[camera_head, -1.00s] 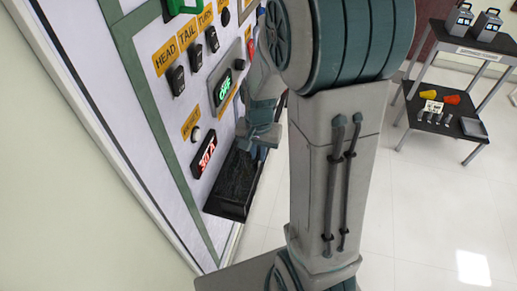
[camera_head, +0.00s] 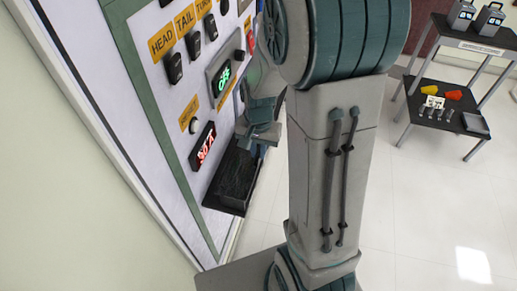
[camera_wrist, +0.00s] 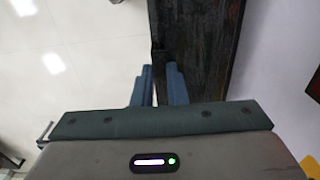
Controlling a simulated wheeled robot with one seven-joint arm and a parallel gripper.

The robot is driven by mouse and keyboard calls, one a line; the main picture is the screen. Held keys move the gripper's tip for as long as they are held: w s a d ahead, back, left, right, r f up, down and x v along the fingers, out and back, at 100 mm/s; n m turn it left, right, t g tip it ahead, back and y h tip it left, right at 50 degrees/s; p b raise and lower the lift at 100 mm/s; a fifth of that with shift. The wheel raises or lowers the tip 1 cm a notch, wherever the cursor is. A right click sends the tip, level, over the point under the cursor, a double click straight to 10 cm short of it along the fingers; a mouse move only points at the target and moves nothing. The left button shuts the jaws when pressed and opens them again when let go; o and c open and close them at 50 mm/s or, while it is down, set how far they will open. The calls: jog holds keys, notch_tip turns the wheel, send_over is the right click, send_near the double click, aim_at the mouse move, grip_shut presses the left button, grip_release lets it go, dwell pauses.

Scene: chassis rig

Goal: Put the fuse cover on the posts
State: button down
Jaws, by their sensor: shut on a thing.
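A black, shallow, tray-like piece with a raised rim, which I take for the fuse cover (camera_head: 228,181), is close against the lower part of the white panel in the head view. In the wrist view its dark mottled surface (camera_wrist: 214,55) runs up from my fingers. My gripper (camera_wrist: 158,88) has its two blue fingers closed on its dark edge. In the head view my gripper (camera_head: 261,140) is at the piece's upper right side, partly behind my arm. I cannot make out the posts. Whether the piece touches the panel is unclear.
The panel (camera_head: 150,95) carries labelled switches (camera_head: 173,67), a green display (camera_head: 222,80) and a red display (camera_head: 202,146) just above the black piece. A dark two-shelf trolley (camera_head: 446,120) stands at the far right. White floor (camera_head: 425,220) between is clear.

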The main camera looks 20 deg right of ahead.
jog(key=shift+f, duration=0.3)
jog(key=c, duration=1.4)
grip_release()
jog(key=shift+o, duration=0.2)
jog(key=shift+r, duration=0.1)
